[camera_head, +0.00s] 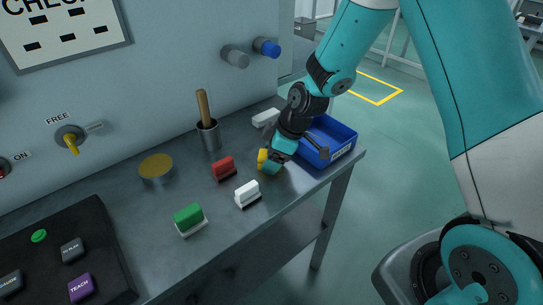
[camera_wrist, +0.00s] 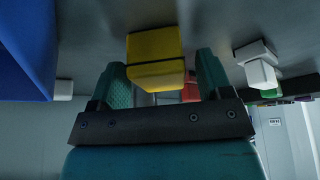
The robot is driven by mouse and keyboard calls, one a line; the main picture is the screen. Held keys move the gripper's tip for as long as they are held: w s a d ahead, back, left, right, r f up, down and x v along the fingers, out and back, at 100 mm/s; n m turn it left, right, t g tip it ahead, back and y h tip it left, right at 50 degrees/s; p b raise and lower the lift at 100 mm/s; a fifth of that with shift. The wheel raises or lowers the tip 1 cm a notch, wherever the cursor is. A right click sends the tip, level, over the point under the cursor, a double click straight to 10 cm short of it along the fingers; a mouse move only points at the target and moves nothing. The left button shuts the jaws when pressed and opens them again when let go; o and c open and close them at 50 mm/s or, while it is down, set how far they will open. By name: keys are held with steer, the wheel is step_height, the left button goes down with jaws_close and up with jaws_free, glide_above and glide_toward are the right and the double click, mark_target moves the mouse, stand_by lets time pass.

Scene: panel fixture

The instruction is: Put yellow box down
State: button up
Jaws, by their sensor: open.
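In the wrist view the yellow box (camera_wrist: 155,57) lies between the two teal fingers of my gripper (camera_wrist: 162,66). The fingers are apart, with a gap visible between the box and each one. The box appears to rest against the table surface, which shows at the top of the wrist view.
A blue bin (camera_head: 345,150) stands right of my gripper. Red (camera_head: 224,168), white (camera_head: 247,193) and green (camera_head: 189,218) blocks stand to the left. A cup with a wooden handle (camera_head: 208,133) and a round yellow-topped tin (camera_head: 156,168) are farther back. A dark button panel (camera_head: 60,225) lies front left.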

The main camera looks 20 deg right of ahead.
steer(key=v, duration=1.1)
steer(key=s+a+r+m+g, duration=0.1)
steer(key=s+a+r, duration=0.3)
steer(key=s, duration=0.7)
steer(key=s+a+r+m+g, duration=0.1)
steer(key=s+a+r+m, duration=0.3)
steer(key=s+r, duration=0.3)
steer(key=s, duration=0.4)
steer(key=shift+s+a+r+m, duration=0.15)
steer(key=shift+s+a+m, duration=0.15)
steer(key=shift+s, duration=0.1)
